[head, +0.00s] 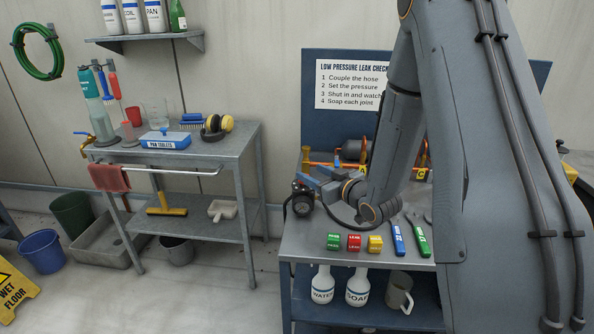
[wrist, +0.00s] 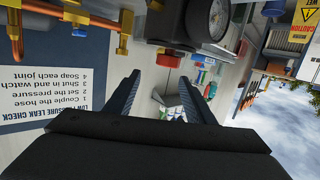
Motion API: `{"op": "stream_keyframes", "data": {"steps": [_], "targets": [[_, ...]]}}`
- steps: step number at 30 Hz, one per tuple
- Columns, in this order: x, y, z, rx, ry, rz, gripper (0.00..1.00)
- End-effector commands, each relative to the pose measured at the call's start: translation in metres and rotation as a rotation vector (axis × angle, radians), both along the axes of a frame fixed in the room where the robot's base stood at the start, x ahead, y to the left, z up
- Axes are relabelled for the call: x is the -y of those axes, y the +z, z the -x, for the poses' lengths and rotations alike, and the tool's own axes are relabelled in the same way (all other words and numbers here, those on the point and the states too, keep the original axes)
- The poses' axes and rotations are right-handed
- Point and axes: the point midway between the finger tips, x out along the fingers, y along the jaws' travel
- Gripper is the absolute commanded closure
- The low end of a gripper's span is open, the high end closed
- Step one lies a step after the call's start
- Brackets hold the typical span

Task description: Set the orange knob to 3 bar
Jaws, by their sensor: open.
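I cannot clearly make out the orange knob in either view; my arm and gripper cover part of the bench. My gripper (head: 318,182) is open above the left side of the bench. In the wrist view its dark fingers (wrist: 160,76) stand apart with nothing held between them. A round dark gauge (wrist: 218,18) shows beyond the fingers at the top, its reading too small to tell. In the head view a black round device (head: 303,200) with a hose sits just below my gripper. Copper pipework (wrist: 122,42) shows at the wrist view's upper left.
The bench (head: 300,246) carries green, red (head: 354,242) and yellow blocks, with blue (head: 398,238) and green tools to their right. An instruction board (head: 352,84) stands behind. A side table (head: 222,145) stands left, with clear floor between.

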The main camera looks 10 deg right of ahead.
Motion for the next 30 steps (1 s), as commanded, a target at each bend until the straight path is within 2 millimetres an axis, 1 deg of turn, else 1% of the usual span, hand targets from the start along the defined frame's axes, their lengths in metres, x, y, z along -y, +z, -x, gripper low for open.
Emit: {"op": "stream_keyframes", "data": {"steps": [1, 3, 9, 14, 17, 24, 30], "targets": [[-0.001, -0.011, -0.002, 0.021, 0.017, -0.02, 0.51], [-0.004, -0.017, -0.003, 0.061, 0.042, -0.048, 0.51], [-0.007, -0.024, -0.001, 0.135, 0.086, -0.103, 0.51], [-0.01, -0.028, -0.004, 0.145, 0.095, -0.116, 0.51], [-0.016, -0.027, -0.013, 0.146, 0.097, -0.116, 0.51], [-0.032, -0.027, -0.046, 0.145, 0.097, -0.116, 0.51], [-0.04, -0.027, -0.064, 0.145, 0.095, -0.116, 0.51]]}}
